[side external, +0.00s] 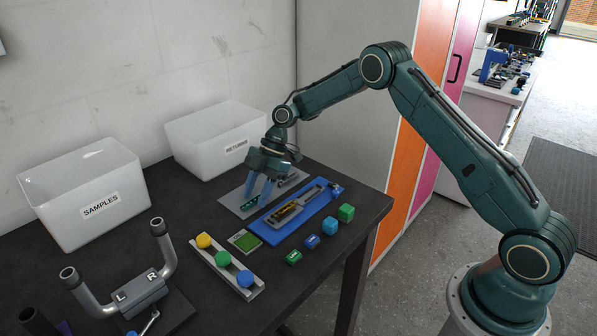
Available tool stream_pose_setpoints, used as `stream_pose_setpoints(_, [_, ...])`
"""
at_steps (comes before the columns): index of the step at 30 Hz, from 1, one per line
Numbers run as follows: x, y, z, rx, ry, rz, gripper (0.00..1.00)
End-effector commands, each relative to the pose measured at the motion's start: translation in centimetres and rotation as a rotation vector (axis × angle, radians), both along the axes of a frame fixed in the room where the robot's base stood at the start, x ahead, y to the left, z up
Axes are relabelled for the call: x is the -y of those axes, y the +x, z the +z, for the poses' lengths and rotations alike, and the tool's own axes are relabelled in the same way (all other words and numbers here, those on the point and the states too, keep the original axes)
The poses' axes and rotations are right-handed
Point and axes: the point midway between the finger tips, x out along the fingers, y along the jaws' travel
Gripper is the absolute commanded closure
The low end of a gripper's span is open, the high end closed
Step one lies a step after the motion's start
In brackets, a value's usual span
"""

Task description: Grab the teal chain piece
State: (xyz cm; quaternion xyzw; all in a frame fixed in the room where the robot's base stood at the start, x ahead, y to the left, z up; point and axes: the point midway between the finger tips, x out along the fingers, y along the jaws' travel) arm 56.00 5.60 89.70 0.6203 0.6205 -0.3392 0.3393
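A small dark teal piece (250,203), which looks like the teal chain piece, lies on a flat grey plate (232,203) near the back of the table. It is small and partly covered by a finger, so its shape is hard to tell. My gripper (259,202) points down over this plate with its two blue fingers apart. The fingertips are at or just above the teal piece. I cannot tell whether they touch it. Nothing is visibly held.
A blue tray (270,234) with a grey holder lies right of the plate. Small green and blue blocks (312,241) stand in front. A rack (225,267) with coloured round pieces, a handlebar (140,291) and white SAMPLES (60,213) and RETURNS (200,145) bins surround the area.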

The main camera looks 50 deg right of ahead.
Motion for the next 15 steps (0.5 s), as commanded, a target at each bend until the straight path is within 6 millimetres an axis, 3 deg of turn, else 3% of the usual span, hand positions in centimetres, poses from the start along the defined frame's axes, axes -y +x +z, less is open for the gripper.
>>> stream_pose_setpoints(8, [0.02,0.01,0.03,0.000,0.000,0.000,0.62])
stream_pose_setpoints(13, [0.02,0.01,0.03,0.000,0.000,0.000,0.95])
stream_pose_setpoints(15, [0.02,0.00,0.03,0.000,0.000,0.000,1.00])
